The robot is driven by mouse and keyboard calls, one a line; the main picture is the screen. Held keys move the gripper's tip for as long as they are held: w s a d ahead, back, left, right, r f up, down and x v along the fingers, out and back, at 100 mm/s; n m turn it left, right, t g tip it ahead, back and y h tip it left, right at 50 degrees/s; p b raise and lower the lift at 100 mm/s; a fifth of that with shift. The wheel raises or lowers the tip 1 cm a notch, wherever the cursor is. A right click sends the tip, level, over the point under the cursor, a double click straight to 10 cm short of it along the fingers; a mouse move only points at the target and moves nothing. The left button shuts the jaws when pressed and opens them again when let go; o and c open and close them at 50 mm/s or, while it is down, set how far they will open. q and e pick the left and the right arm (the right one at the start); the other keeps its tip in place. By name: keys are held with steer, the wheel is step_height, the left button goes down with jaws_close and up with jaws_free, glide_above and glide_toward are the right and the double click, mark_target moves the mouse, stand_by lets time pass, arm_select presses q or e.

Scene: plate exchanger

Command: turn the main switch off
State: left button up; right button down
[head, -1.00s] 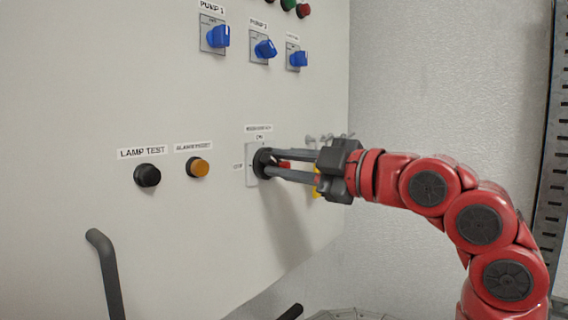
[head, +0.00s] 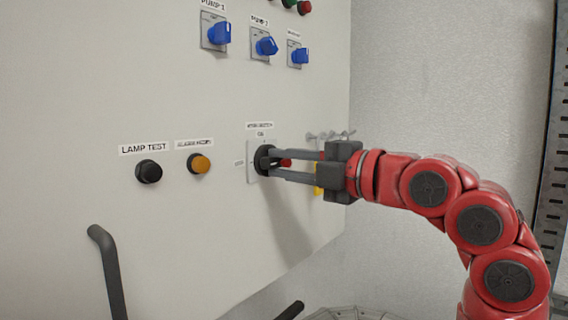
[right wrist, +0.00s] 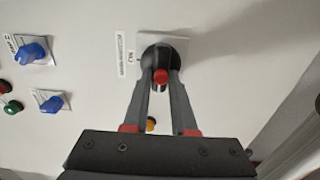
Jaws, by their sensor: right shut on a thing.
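The main switch (head: 259,161) is a black round knob with a red part on a pale plate, low on the cabinet front. A label sits above it, with small markings at its top and left. My right gripper (head: 270,163) reaches in from the right, with its two grey fingers shut on the knob. In the right wrist view, the fingers (right wrist: 160,88) flank the black knob, and the red part (right wrist: 161,76) shows between them. The fingers hide part of the knob, so its exact setting is hard to tell. My left gripper is not in view.
The black lamp test button (head: 148,172) and an amber button (head: 199,164) are left of the switch. Blue pump switches (head: 266,46) are above. Small hooks (head: 330,135) and a yellow item (head: 319,180) are close behind my right gripper, near the cabinet's right edge.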

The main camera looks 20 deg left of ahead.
steer(key=shift+w+d, duration=0.1)
stand_by(0.3)
steer(key=c, duration=1)
jaws_free()
steer(key=shift+o, duration=1.4)
steer(key=shift+w+f, duration=0.1)
steer(key=shift+w, duration=0.05)
steer(key=shift+s+d, duration=0.2)
steer(key=shift+d, duration=0.3)
steer(key=b+v, duration=0.3)
steer(key=v, duration=1.3)
steer(key=shift+d, duration=0.2)
